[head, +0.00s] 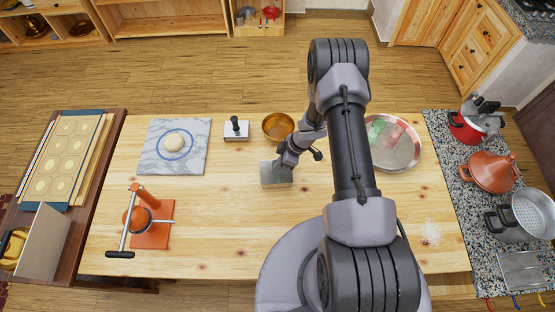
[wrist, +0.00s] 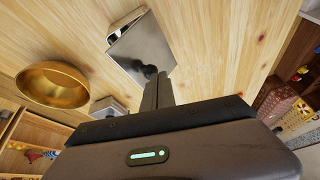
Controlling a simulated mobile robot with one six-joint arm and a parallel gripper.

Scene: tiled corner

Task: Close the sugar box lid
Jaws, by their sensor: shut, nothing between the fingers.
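A metal box (head: 268,178), apparently the sugar box, stands near the middle of the table. In the wrist view its grey lid (wrist: 132,50) shows as a slanted plate, with a pale rim of the box (wrist: 120,26) beyond its far edge. The lid looks raised or offset rather than flush; its exact angle is unclear. A small dark knob shows by the fingertips. My gripper (head: 286,172) is shut and empty at the box, and its closed fingers (wrist: 157,86) point at the knob end. I cannot tell whether they touch it.
A brass bowl (head: 278,126) stands just behind the box, and a pale box with a black knob (head: 236,131) behind left. A marble slab (head: 155,162) and an orange press (head: 150,236) are left. A round tray (head: 412,160) is right. The table front is mostly clear.

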